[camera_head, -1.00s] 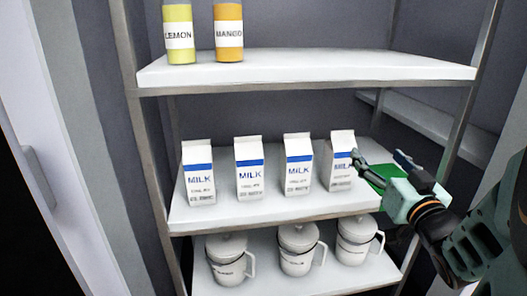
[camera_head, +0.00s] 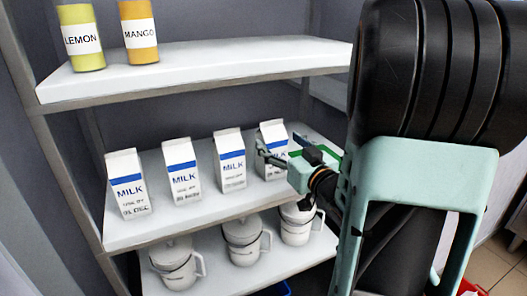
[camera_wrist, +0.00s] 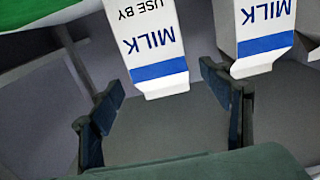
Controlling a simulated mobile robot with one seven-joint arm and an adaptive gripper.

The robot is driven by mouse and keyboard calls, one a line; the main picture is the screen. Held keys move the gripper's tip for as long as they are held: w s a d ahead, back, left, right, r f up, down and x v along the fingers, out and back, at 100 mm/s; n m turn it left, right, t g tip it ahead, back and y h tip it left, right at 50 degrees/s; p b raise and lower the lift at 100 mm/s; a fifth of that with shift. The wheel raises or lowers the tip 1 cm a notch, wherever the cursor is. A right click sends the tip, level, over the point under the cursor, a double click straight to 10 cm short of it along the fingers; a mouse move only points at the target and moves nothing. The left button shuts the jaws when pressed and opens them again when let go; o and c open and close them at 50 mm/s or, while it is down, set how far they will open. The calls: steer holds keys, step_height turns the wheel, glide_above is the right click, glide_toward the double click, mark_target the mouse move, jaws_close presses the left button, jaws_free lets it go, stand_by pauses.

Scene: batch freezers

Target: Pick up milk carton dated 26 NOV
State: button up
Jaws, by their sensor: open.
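Several white milk cartons with a blue band stand upright in a row on the middle shelf (camera_head: 120,235). The leftmost carton (camera_head: 127,183) has a date line that looks like 01 DEC. The second carton (camera_head: 182,170) and third carton (camera_head: 230,160) have date print too small to read. The rightmost carton (camera_head: 273,137) is partly hidden by my gripper (camera_head: 268,156), which is open beside its front. In the wrist view, upside down, that carton (camera_wrist: 152,45) shows USE BY with its date cut off. It lies ahead of the open, empty fingers (camera_wrist: 163,103); its neighbour (camera_wrist: 262,35) is to the right.
A green item (camera_wrist: 35,12) lies beside the rightmost carton. Lidded white jugs (camera_head: 243,238) stand on the shelf below. Lemon (camera_head: 81,40) and mango (camera_head: 139,33) containers stand on the upper shelf (camera_head: 200,75), above the cartons. My arm covers the right side of the head view.

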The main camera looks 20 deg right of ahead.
mark_target(271, 136)
steer(key=w, duration=0.3)
steer(key=w+b, duration=0.1)
steer(key=w, duration=0.1)
steer(key=shift+a+f, duration=0.15)
steer(key=shift+f, duration=0.1)
steer(key=shift+c, duration=0.4)
jaws_close()
steer(key=shift+r, duration=0.1)
